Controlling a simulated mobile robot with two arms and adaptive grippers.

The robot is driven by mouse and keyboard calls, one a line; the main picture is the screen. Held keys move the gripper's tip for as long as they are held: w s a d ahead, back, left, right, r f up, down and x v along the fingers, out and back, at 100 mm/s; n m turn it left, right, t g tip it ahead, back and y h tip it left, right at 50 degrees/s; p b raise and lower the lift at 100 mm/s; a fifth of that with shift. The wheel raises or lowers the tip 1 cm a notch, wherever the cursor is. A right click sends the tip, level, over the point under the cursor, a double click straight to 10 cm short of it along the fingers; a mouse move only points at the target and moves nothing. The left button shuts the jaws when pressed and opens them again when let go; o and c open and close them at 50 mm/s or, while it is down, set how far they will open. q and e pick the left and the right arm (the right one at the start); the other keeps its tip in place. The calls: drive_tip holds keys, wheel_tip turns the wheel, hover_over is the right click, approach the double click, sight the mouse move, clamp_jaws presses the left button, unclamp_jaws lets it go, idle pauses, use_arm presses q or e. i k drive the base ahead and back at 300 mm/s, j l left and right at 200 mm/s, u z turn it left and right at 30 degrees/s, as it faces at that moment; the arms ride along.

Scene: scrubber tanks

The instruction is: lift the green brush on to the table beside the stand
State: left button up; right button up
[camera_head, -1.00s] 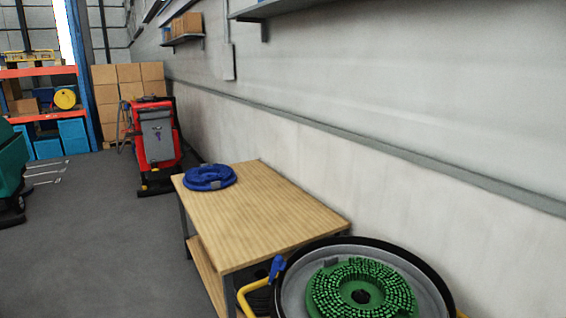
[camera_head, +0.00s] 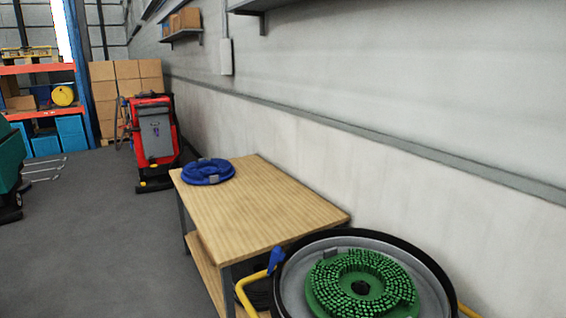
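The green brush (camera_head: 335,283) is round, with green bristle tufts facing up and a dark centre hole. It lies inside a round grey pan with a black rim (camera_head: 292,290) at the bottom right. A yellow tubular frame (camera_head: 243,292) with a blue lever (camera_head: 276,259) shows beside the pan; this looks like the stand. The wooden table (camera_head: 262,205) stands just behind and left of the pan. A coiled blue hose (camera_head: 208,171) lies at its far left end. Neither of my grippers is in view.
The table's middle and near end are bare, and it has a lower shelf (camera_head: 208,268). A wall (camera_head: 400,190) runs along the table's right side. A red and grey machine (camera_head: 153,140) stands beyond it. Open grey floor (camera_head: 100,230) lies to the left.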

sight(241, 211)
drive_tip(key=i+j+z, duration=0.1)
drive_tip(key=z, duration=0.3)
drive_tip(key=i+j+z, duration=0.1)
drive_tip(key=z, duration=0.3)
drive_tip(key=j+z, duration=0.2)
drive_tip(key=z, duration=0.2)
drive_tip(key=i+j+z, duration=0.1)
drive_tip(key=z, duration=0.3)
drive_tip(key=j, duration=0.1)
